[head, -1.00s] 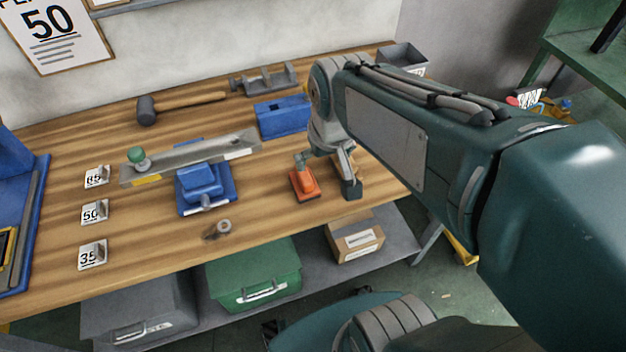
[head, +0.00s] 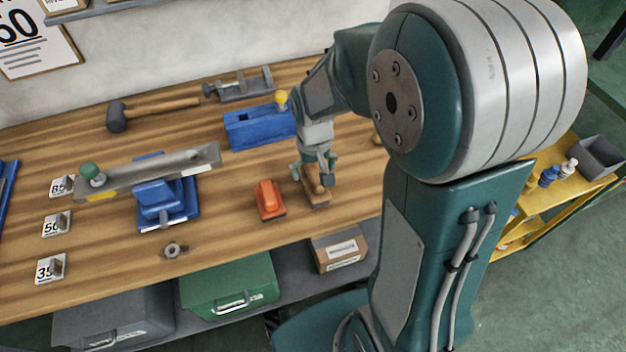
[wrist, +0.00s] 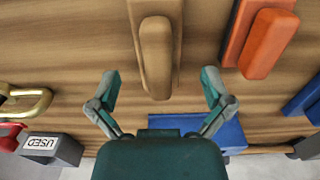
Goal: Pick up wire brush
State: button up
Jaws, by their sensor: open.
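A wooden brush-like block with a raised handle, seemingly the wire brush (head: 318,197), lies on the workbench near its front right. In the wrist view the wooden brush (wrist: 155,60) is at the top centre, and its bristles are hidden. My gripper (head: 312,173) is above and around its far part in the head view. In the wrist view my gripper (wrist: 160,86) is open and empty, with its fingers spread on either side of the handle's near end. I cannot tell the exact height gap.
An orange-topped block (head: 269,200) lies just left of the brush. A blue box (head: 258,127) stands behind. A blue vise-like fixture (head: 164,198) with a long metal bar, a mallet (head: 150,113) and a small round part (head: 173,249) lie farther left. Bare wood lies in front.

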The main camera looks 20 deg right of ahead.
aim_at(315, 173)
jog(key=f, duration=0.4)
jog(key=shift+w+d, duration=0.1)
jog(key=shift+d, duration=0.1)
jog(key=shift+w+a+f, duration=0.1)
jog(key=shift+a+f, duration=0.05)
jog(key=shift+f, duration=0.4)
jog(key=c, duration=1.2)
